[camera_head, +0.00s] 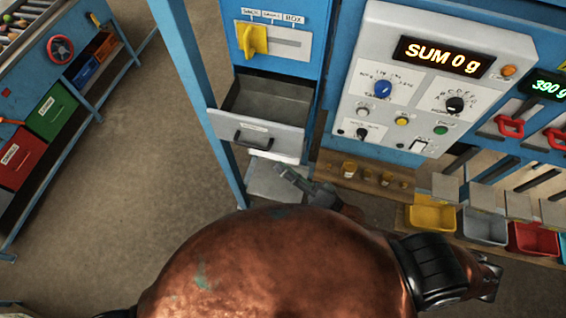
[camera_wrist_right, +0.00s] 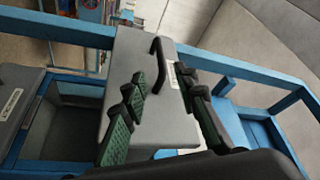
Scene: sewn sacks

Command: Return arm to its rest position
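My right gripper (camera_head: 298,182) shows in the head view just below and to the right of an open grey drawer (camera_head: 243,133). In the right wrist view the right gripper (camera_wrist_right: 160,82) has its two dark, green-padded fingers spread apart with nothing held between them. Behind the fingers is a grey drawer front (camera_wrist_right: 148,60) with a black handle. I cannot tell whether a finger touches it. A large brown rounded shape (camera_head: 270,265) hides the lower middle of the head view. My left gripper is not in view.
A control panel (camera_head: 372,115) with a lit display stands right of the drawer. Yellow, grey and red bins (camera_head: 432,218) are below it. Another blue rack (camera_head: 70,85) with coloured drawers stands at left. Open floor (camera_head: 150,130) lies between.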

